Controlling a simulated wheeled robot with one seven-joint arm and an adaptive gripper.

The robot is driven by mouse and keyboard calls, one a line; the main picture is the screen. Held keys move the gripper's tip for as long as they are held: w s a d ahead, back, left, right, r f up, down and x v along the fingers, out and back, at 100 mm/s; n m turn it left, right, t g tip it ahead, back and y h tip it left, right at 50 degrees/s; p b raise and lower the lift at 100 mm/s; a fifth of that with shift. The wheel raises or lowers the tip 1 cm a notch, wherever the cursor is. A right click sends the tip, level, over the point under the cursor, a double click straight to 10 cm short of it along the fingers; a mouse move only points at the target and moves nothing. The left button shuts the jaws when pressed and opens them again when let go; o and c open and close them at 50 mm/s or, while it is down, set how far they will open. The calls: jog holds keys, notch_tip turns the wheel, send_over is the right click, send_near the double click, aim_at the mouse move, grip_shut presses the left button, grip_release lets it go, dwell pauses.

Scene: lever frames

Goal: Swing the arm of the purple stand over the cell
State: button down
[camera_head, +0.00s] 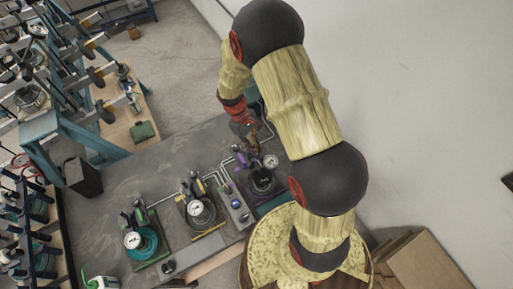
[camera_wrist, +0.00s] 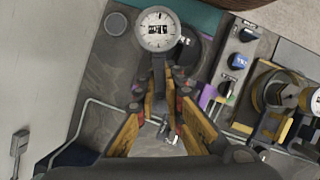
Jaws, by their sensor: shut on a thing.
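The purple stand stands at the right end of the bench, with a purple edge (camera_head: 272,204) on its base in the head view. A purple part (camera_wrist: 207,96) also shows in the wrist view. Its arm (camera_wrist: 158,66) carries a white round dial (camera_wrist: 157,28), which also shows in the head view (camera_head: 270,161). A dark round cell (camera_head: 262,181) lies just below the dial in the head view; in the wrist view the dial partly covers a dark round top (camera_wrist: 183,50). My gripper (camera_wrist: 160,108) is shut on the arm, behind the dial. The post is mostly hidden.
A control box (camera_head: 236,203) with knobs stands left of the purple stand. Further left are a stand with a dial (camera_head: 202,212) and a green stand (camera_head: 140,243). Thin pipes run behind them. A wall (camera_head: 430,100) rises at the right. The bench's back left (camera_head: 120,185) is clear.

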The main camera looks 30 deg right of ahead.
jog(key=shift+a+m+y+b, duration=0.25)
jog(key=shift+m+y, duration=0.2)
jog(key=shift+m, duration=0.65)
jog(key=shift+a+m+y+b, duration=0.25)
jog(key=shift+m+y, duration=0.2)
jog(key=shift+m, duration=0.65)
jog(key=shift+r, duration=0.1)
jog(key=c, duration=1.9)
grip_release()
jog(key=shift+s, duration=0.1)
jog(key=v, duration=1.2)
jog(key=shift+w, duration=0.25)
